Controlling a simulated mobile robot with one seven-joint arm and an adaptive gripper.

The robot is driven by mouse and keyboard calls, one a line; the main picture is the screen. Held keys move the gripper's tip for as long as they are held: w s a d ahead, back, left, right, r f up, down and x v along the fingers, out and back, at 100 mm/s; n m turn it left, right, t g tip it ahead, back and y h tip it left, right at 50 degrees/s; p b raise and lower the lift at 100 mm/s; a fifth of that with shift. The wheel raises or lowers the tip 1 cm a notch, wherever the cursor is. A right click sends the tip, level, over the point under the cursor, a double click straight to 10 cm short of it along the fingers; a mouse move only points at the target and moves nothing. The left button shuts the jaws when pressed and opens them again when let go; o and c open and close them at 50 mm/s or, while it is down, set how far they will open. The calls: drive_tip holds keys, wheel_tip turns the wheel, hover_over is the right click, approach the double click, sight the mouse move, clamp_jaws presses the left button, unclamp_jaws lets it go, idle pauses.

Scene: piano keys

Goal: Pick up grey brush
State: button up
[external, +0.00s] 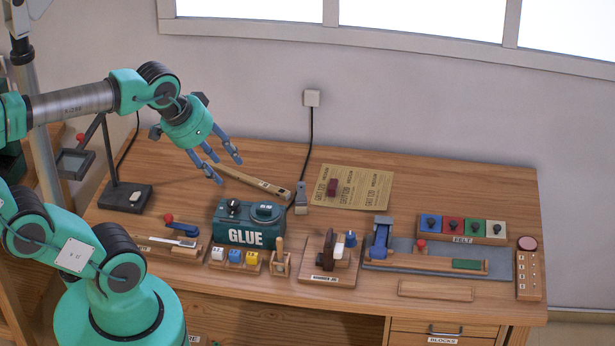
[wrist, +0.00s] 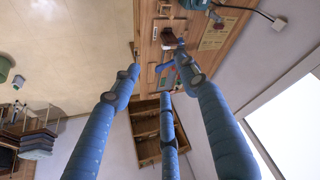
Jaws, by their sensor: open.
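A small upright piece with a grey upper part and a tan base (external: 301,198) stands on the desk behind the glue pot, right of the wooden bar's end. It looks like the grey brush, but it is too small to be sure. A wooden handle (external: 280,244) stands up from a small holder in front of the glue pot; its lower end is hidden. My gripper (external: 225,168) is open and empty, its blue fingers spread above the back left of the desk, left of the grey piece. In the wrist view the open fingers (wrist: 160,73) point toward the desk; I cannot make out the brush there.
A teal glue pot (external: 242,224) stands in front of a long wooden bar (external: 252,181). A lamp stand (external: 125,196) is at the left. Sandpaper sheets (external: 365,185) lie at the back, felt blocks (external: 464,227) at the right. A black cable (external: 311,135) runs down the wall.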

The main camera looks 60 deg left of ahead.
drive_tip(key=w+a+f+n+g, duration=0.1)
drive_tip(key=w+a+f+n, duration=0.15)
drive_tip(key=w+n, duration=0.35)
drive_tip(key=w+a+f+n+h, duration=0.1)
drive_tip(key=w+a+f+n, duration=0.15)
drive_tip(key=w, duration=0.55)
drive_tip(key=w+a+f+n+g, duration=0.1)
drive_tip(key=w+a+f+n, duration=0.1)
drive_tip(key=w+a+n, duration=0.4)
drive_tip(key=w+a+f+n, duration=0.7)
drive_tip(key=a+f, duration=0.1)
drive_tip(key=f, duration=0.3)
drive_tip(key=w+a+f+n+h, duration=0.1)
drive_tip(key=w+a+f+n, duration=0.5)
drive_tip(key=a+f, duration=0.3)
wheel_tip(320, 180, down, 3)
drive_tip(key=shift+w+r+n+h, duration=0.1)
drive_tip(key=shift+w+n+h, duration=0.25)
drive_tip(key=shift+n, duration=0.4)
drive_tip(key=b, duration=0.1)
approach(301, 197)
wheel_tip(301, 197, down, 2)
drive_tip(key=w, duration=0.1)
drive_tip(key=shift+w+a+f, duration=0.1)
drive_tip(key=shift+w+f, duration=0.25)
drive_tip(key=shift+w, duration=0.05)
